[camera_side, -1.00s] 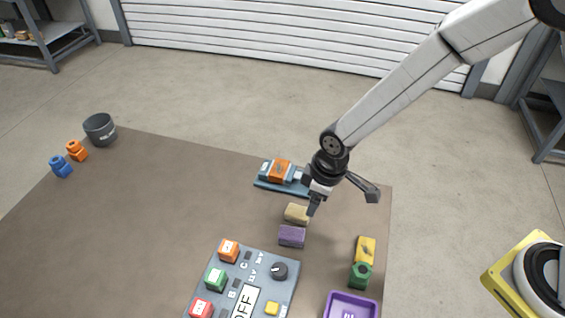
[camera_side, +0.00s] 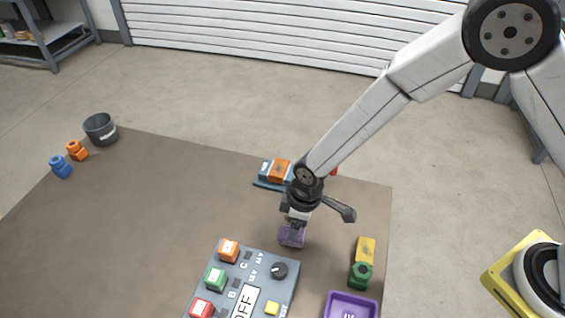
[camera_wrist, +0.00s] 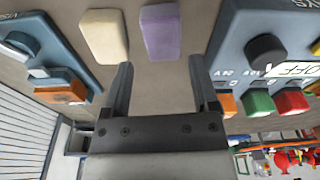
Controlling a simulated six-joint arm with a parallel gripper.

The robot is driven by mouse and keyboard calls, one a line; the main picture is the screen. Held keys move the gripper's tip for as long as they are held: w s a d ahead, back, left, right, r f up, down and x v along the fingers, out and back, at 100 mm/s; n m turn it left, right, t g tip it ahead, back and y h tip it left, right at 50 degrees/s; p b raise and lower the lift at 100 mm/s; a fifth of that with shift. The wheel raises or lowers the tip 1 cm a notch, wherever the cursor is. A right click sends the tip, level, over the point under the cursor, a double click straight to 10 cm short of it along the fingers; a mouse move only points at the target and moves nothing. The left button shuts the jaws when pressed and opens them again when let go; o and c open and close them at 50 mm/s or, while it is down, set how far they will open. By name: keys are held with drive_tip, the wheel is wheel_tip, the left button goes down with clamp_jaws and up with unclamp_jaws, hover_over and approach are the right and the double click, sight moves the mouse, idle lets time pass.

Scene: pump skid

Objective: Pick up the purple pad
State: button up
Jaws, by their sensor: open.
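The purple pad (camera_side: 291,236) is a small block lying on the brown mat, just behind the control panel. In the wrist view the purple pad (camera_wrist: 161,31) lies ahead of my fingertips, roughly between their lines. My gripper (camera_side: 293,222) is over the pad in the side view and partly covers it. In the wrist view my gripper (camera_wrist: 161,75) is open, with its two fingers apart and nothing between them. A tan pad (camera_wrist: 104,34) lies beside the purple pad in the wrist view; my gripper hides it in the side view.
The control panel (camera_side: 253,268) with buttons and a knob stands close to the pad. A blue base with an orange block (camera_side: 279,171) is behind my gripper. A yellow and green part (camera_side: 362,262) and a purple tray (camera_side: 350,297) lie to the right. The mat's left is mostly clear.

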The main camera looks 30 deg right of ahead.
sight(284, 230)
drive_tip(key=shift+a+f, duration=0.15)
drive_tip(key=shift+f, duration=0.7)
drive_tip(key=shift+a+f, duration=0.1)
drive_tip(key=shift+f, duration=0.7)
drive_tip(key=shift+w+a+f, duration=0.1)
drive_tip(key=shift+a+f, duration=0.05)
drive_tip(key=shift+f, duration=0.75)
drive_tip(key=c, duration=1)
drive_tip(key=shift+r, duration=0.2)
